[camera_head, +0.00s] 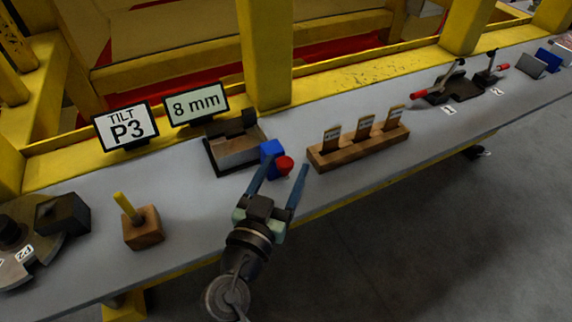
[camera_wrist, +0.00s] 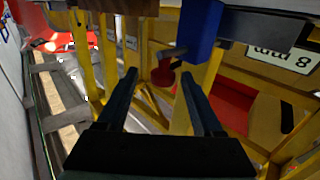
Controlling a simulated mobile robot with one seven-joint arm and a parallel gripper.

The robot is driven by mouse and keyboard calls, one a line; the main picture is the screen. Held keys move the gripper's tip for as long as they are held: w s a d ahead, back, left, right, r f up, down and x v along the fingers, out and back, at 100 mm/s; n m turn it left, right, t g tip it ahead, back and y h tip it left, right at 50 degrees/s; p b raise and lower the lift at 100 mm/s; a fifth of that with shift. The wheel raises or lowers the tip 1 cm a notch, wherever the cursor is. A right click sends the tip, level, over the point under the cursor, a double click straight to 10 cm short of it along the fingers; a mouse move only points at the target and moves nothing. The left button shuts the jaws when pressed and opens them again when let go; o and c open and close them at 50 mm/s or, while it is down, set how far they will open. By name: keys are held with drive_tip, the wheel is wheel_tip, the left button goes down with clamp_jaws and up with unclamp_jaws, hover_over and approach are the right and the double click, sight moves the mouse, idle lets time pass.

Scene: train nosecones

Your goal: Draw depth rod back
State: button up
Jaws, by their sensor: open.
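A blue block (camera_head: 271,158) stands at the right end of a dark and metal fixture (camera_head: 236,148) on the bench. A round red knob (camera_head: 285,165) shows at its right side. In the wrist view, the blue block (camera_wrist: 198,30) has a short grey rod (camera_wrist: 172,52) sticking out, with the red knob (camera_wrist: 163,75) near its end. How far the rod is out cannot be told. My gripper (camera_head: 280,178) is open, its fingers pointing at the block and knob. In the wrist view the knob appears between the fingertips (camera_wrist: 158,77); contact cannot be told.
Signs reading "TILT P3" (camera_head: 126,126) and "8 mm" (camera_head: 195,104) stand behind. A wooden rack (camera_head: 358,150) with three labelled tags is close on the right. A wooden block (camera_head: 143,228) with a yellow peg is at left. Yellow posts (camera_head: 262,55) rise behind the bench.

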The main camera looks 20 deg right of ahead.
drive_tip(key=b+v, duration=0.2)
drive_tip(key=v, duration=0.9)
drive_tip(key=shift+a, duration=0.15)
drive_tip(key=w+a+r+n+t+y+p, duration=0.1)
drive_tip(key=w+a+r+t+y+p, duration=0.2)
drive_tip(key=r, duration=1.1)
drive_tip(key=w+a+r+n+t+y+p, duration=0.1)
drive_tip(key=w+r+n+t+y+p, duration=0.25)
drive_tip(key=r, duration=1.05)
drive_tip(key=s+a+r+n+t+y+p, duration=0.1)
drive_tip(key=s+r+n+t+y+p, duration=0.1)
drive_tip(key=r, duration=1.1)
drive_tip(key=s+a+r+n+t+y+p, duration=0.2)
drive_tip(key=s+r+t, duration=0.3)
drive_tip(key=r, duration=0.8)
drive_tip(key=shift+a+t+y, duration=0.15)
drive_tip(key=shift+t+y, duration=0.2)
drive_tip(key=shift+y, duration=0.5)
